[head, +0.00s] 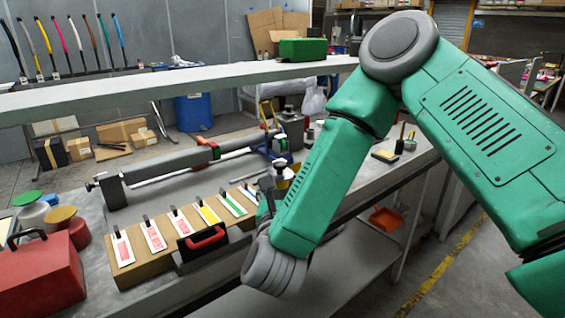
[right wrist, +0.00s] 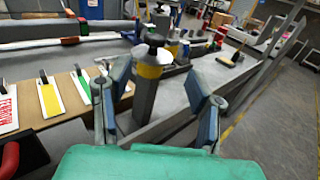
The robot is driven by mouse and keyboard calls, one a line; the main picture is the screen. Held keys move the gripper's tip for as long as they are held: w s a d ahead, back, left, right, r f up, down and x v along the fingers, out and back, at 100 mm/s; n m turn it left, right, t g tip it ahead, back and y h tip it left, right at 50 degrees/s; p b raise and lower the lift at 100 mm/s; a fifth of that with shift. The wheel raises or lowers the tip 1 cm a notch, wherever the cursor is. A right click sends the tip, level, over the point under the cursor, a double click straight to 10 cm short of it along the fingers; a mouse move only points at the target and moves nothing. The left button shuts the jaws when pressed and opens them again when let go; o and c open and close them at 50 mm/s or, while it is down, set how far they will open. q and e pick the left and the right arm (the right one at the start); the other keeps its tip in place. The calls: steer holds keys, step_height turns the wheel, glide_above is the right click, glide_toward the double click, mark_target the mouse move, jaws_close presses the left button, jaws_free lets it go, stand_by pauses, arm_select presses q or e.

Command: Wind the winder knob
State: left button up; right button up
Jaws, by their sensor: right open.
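My right gripper (head: 268,187) is open at the bench's near right edge; part of it is hidden behind my arm in the head view. In the right wrist view its two blue-padded fingers (right wrist: 160,82) stand apart, one on each side of a grey upright post (right wrist: 144,98). The post has a yellow band (right wrist: 151,63) and a dark rounded top (right wrist: 154,40) that looks like the winder knob. I cannot tell whether the fingers touch it. In the head view the yellow part (head: 284,186) shows just beyond the gripper. My left gripper is not in view.
A cardboard strip with several coloured sample cards (head: 153,234) lies left of the gripper, with a red-handled black tool (head: 205,240) close by. A long grey beam (head: 160,168) lies behind. A red toolbox (head: 42,277) stands at the left. A shelf (head: 180,84) spans above the bench.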

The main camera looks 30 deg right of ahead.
mark_target(279, 168)
steer(key=p+x, duration=0.2)
steer(key=x, duration=0.1)
steer(key=a+p+x, duration=0.1)
steer(key=x, duration=0.1)
steer(key=shift+w+d+r, duration=0.15)
steer(key=shift+w+r, duration=0.15)
steer(key=shift+w, duration=0.25)
steer(key=x, duration=0.5)
steer(key=shift+s+d+f+p, duration=0.1)
steer(key=shift+d+f+p, duration=0.2)
steer(key=shift+d, duration=0.1)
steer(key=shift+a, duration=0.3)
steer(key=shift+a+r, duration=0.1)
jaws_close()
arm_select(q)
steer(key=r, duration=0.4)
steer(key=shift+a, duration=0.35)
